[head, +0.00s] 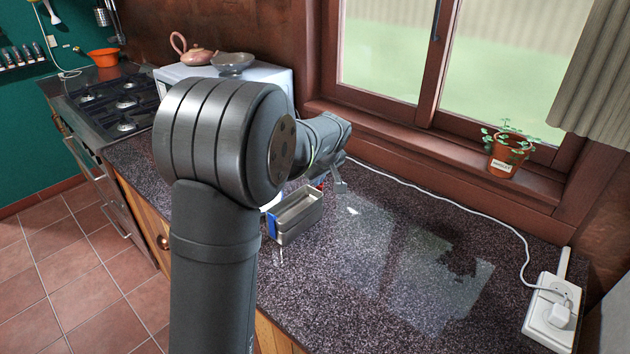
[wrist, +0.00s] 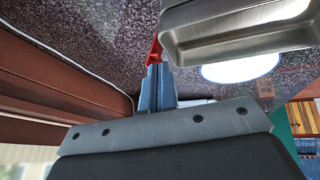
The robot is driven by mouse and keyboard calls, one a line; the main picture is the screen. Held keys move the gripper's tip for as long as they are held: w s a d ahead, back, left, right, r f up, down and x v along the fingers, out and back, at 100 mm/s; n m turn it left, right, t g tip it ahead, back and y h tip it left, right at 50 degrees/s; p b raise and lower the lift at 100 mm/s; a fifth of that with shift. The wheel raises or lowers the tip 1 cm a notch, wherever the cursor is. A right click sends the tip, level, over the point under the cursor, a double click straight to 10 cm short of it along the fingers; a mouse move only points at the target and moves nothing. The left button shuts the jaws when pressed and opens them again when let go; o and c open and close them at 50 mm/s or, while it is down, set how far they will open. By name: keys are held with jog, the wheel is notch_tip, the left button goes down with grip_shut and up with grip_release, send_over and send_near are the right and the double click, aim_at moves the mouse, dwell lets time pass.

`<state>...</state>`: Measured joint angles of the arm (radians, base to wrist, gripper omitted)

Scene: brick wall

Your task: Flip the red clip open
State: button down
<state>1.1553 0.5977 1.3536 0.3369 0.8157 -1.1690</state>
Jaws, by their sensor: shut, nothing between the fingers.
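The red clip (wrist: 154,50) shows in the wrist view beside the rim of a metal box (wrist: 240,42). In the head view only a small bit of the red clip (head: 321,186) shows at the far end of the box (head: 284,237), close to my gripper. My gripper (wrist: 157,72) is shut and empty, its fingertips right at the red clip; I cannot tell whether they touch it. In the head view my gripper (head: 338,182) is just beyond the box's far right corner. A blue clip (head: 271,224) is on the box's near left end.
A white round plate (wrist: 240,69) lies beside the box. A white cable (head: 430,200) runs along the back of the counter to a power strip (head: 550,312). A potted plant (head: 505,158) stands on the sill. The counter right of the box is clear.

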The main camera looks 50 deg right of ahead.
jog(key=d+y, duration=0.2)
jog(key=d+f+m+y, duration=0.1)
jog(key=d+y, duration=0.2)
jog(key=shift+f, duration=0.1)
jog(key=shift+a, duration=0.1)
jog(key=shift+a+f, duration=0.25)
jog(key=shift+a, duration=0.45)
jog(key=a+r, duration=0.2)
jog(key=r, duration=0.1)
jog(key=shift+a+r, duration=0.1)
jog(key=shift+r, duration=0.05)
jog(key=d+v, duration=0.2)
jog(key=v, duration=0.7)
jog(key=shift+s, duration=0.25)
